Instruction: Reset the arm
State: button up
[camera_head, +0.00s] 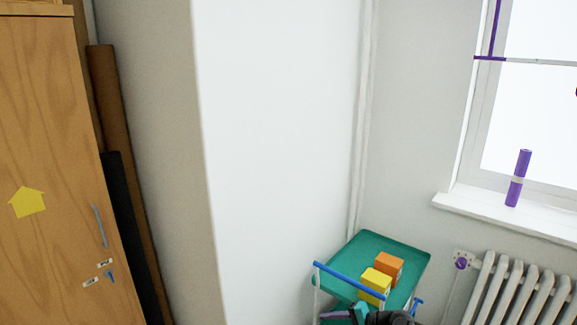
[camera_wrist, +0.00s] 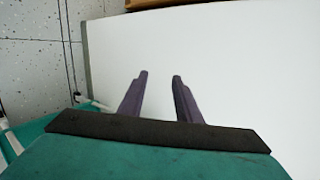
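My gripper (camera_wrist: 160,77) shows in the wrist view as two purple fingers standing apart, with nothing between them. A broad pale surface lies beyond the fingertips. In the head view only a small part of my gripper (camera_head: 336,315) shows at the bottom edge, purple and dark, in front of the trolley's lower part. The rest of my arm is mostly cut off by the frame.
A teal trolley (camera_head: 349,251) with a blue handle carries a yellow block (camera_head: 375,283) and an orange block (camera_head: 389,267). A wooden cabinet (camera_head: 50,130) stands left, a radiator (camera_head: 515,290) right. A purple cylinder (camera_head: 518,178) stands on the windowsill (camera_head: 480,211).

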jog(key=s+a+f+n+g+h, duration=0.2)
jog(key=s+a+f+g, duration=0.25)
jog(key=s+f, duration=0.7)
jog(key=s+a+f+n+g+h, duration=0.1)
jog(key=s+a+f+n+g, duration=0.15)
jog(key=s+a+f, duration=0.8)
jog(key=s+d+f+n+g+h, duration=0.1)
jog(key=s+d+g+h, duration=0.1)
jog(key=s+d, duration=0.35)
jog(key=s+d+f+g+h, duration=0.1)
jog(key=s+d, duration=0.2)
jog(key=s, duration=0.6)
jog(key=s+d+n+g+h, duration=0.1)
jog(key=s+d+h, duration=0.3)
jog(key=d, duration=0.5)
jog(key=s+n, duration=0.1)
jog(key=s, duration=0.1)
jog(key=shift+s+n+g+h, duration=0.3)
jog(key=shift+s+n+h, duration=0.05)
jog(key=shift+h, duration=0.05)
